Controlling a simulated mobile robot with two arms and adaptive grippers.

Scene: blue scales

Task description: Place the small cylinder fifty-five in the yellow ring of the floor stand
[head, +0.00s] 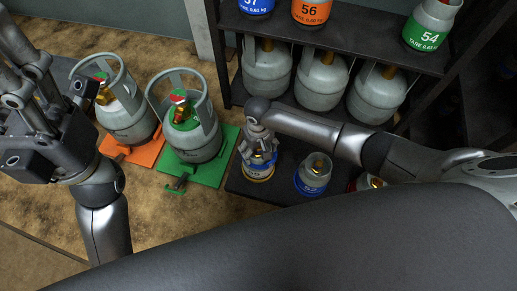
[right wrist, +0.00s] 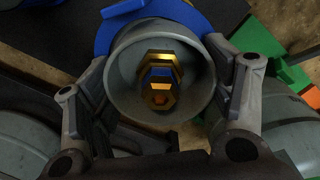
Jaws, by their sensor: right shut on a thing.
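The cylinder looks upright over the dark floor stand (head: 285,193). The yellow ring (head: 259,179) shows around its foot; I cannot tell whether it is fully seated. Its number is not readable. My left gripper (head: 45,105) is at the far left, away from the stand; its fingertips are not clear.
A red-marked one (head: 372,182) is partly hidden by my right arm. Large grey cylinders stand on an orange mat (head: 118,151) and a green mat (head: 228,160). A dark shelf (head: 345,45) with several cylinders is behind.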

